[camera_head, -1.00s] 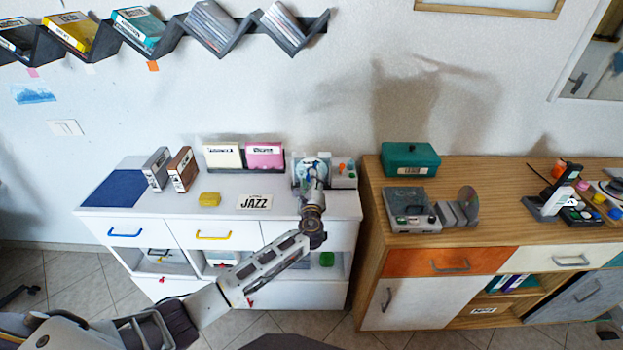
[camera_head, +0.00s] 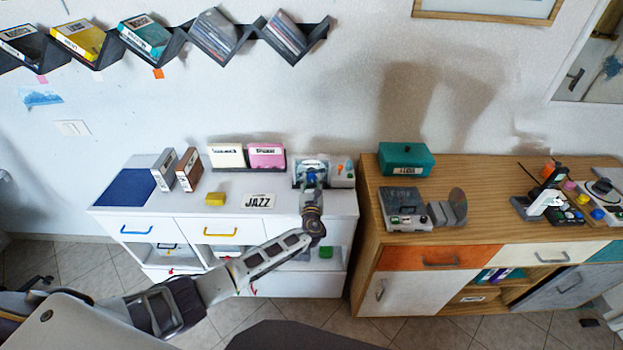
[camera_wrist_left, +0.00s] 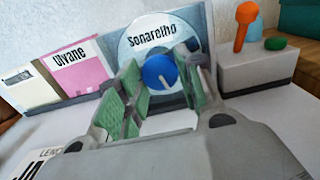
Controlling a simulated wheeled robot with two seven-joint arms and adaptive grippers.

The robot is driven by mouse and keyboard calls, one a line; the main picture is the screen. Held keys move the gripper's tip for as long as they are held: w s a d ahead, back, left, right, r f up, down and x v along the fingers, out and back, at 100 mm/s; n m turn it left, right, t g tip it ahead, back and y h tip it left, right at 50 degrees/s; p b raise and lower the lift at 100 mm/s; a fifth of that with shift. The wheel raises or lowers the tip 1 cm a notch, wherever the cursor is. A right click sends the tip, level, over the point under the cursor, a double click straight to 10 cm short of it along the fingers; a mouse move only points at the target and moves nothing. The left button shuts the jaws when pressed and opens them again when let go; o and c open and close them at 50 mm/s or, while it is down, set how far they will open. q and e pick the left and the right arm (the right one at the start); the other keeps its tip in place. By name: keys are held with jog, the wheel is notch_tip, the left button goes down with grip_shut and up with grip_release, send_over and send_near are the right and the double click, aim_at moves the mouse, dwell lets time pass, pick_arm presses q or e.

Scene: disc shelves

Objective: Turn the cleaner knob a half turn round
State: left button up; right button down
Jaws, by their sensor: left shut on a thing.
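The disc cleaner (camera_head: 343,174) stands at the back right of the white cabinet. It also shows in the left wrist view (camera_wrist_left: 255,70), with a disc labelled "Sonarelho" (camera_wrist_left: 150,42) upright at its back. The blue cleaner knob (camera_wrist_left: 158,70) is in front of the disc. A pale mark on the knob points down and slightly right. My left gripper (camera_head: 312,174) reaches the cleaner from the front. In the left wrist view its green-padded fingers (camera_wrist_left: 160,88) are shut on the knob, one on each side. My right gripper is not in view.
A JAZZ card (camera_head: 258,201) and a yellow block (camera_head: 215,199) lie on the white top. A wooden sideboard (camera_head: 460,196) stands right.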

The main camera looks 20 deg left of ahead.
pick_arm(q)
jog(key=m+p, duration=0.1)
jog(key=m, duration=0.1)
jog(key=shift+f+m, duration=0.1)
jog(key=shift+m, duration=0.2)
jog(key=shift+p, duration=0.4)
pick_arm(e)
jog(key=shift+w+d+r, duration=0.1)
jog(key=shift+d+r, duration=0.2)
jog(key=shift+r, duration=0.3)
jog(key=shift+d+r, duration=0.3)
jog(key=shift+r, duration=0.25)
pick_arm(q)
jog(key=shift+f+m, duration=0.1)
jog(key=shift+m, duration=0.2)
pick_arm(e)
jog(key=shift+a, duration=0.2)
pick_arm(q)
jog(key=shift+s, duration=0.1)
jog(key=o, duration=1)
jog(key=shift+o, duration=0.2)
jog(key=shift+v, duration=1.1)
jog(key=v, duration=0.9)
jog(key=shift+s, duration=0.3)
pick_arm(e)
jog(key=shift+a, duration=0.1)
